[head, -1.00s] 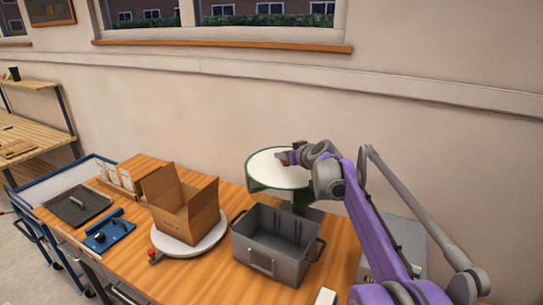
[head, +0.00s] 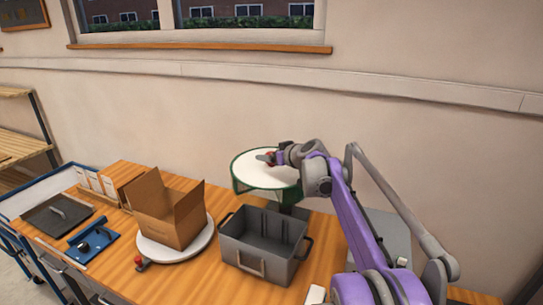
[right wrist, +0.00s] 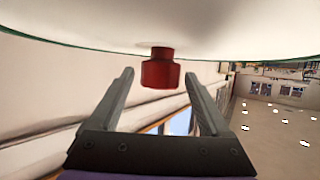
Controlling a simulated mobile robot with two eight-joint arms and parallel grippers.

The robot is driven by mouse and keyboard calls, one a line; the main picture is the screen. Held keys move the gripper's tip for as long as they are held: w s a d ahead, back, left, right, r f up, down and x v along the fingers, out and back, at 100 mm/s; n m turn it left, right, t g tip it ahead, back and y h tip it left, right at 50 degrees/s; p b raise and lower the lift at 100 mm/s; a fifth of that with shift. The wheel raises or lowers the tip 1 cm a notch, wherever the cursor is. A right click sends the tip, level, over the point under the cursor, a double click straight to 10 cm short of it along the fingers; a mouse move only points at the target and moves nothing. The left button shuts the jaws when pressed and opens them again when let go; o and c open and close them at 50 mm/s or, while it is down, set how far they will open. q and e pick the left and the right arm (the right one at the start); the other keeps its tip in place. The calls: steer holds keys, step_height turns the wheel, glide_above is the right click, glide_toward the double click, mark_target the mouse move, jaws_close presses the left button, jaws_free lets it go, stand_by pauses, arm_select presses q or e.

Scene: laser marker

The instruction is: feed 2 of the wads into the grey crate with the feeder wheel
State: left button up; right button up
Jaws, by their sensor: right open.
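The feeder wheel (head: 252,176) is a white disc with a green rim at the back of the table, beside the wall. A red knob (head: 270,156) stands on its top and also shows in the right wrist view (right wrist: 158,70). My right gripper (head: 267,157) is over the wheel at the knob; in the right wrist view its fingers (right wrist: 159,75) are open, one on each side of the knob. The grey crate (head: 238,256) stands in front of the wheel, and its visible inside looks empty. I make out no wads. My left gripper is not in view.
A cardboard box (head: 168,216) with open flaps stands on a white round turntable (head: 203,245) left of the crate. A blue fixture (head: 92,243) and a dark lidded tray (head: 57,214) lie further left. A grey box (head: 390,235) is behind my right arm.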

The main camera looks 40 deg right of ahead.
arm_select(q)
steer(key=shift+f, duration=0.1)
arm_select(e)
steer(key=v, duration=1)
steer(key=shift+s+a+r, duration=0.15)
steer(key=shift+s+r, duration=0.05)
steer(key=shift+s, duration=0.15)
